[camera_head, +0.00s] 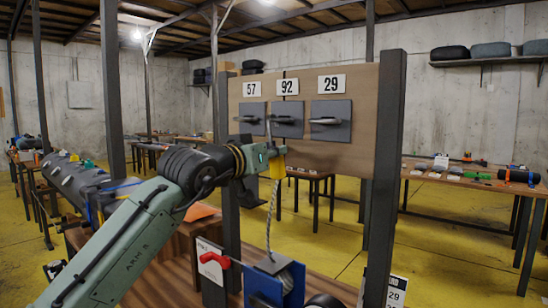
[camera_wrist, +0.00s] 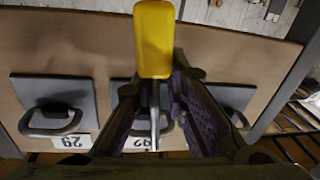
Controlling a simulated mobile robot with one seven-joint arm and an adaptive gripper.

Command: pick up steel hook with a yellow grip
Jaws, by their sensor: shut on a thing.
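The steel hook has a yellow grip (camera_head: 277,168), which shows at my gripper (camera_head: 266,158) in the head view. In the wrist view the yellow grip (camera_wrist: 155,38) stands upright in front of the board, with a thin steel shaft (camera_wrist: 155,112) below it. My gripper (camera_wrist: 154,82) is shut on the hook, one finger on each side. The hook is in front of the middle plate, marked 92. My gripper hides part of the hook, and I cannot make out its tip clearly.
A brown board (camera_head: 305,152) between dark posts carries three grey plates with handles, marked 57, 92 and 29. A grey rope (camera_head: 271,215) hangs below my gripper to a blue winch (camera_head: 265,287) with a red handle (camera_head: 215,260). A right-hand table (camera_head: 450,182) holds small items.

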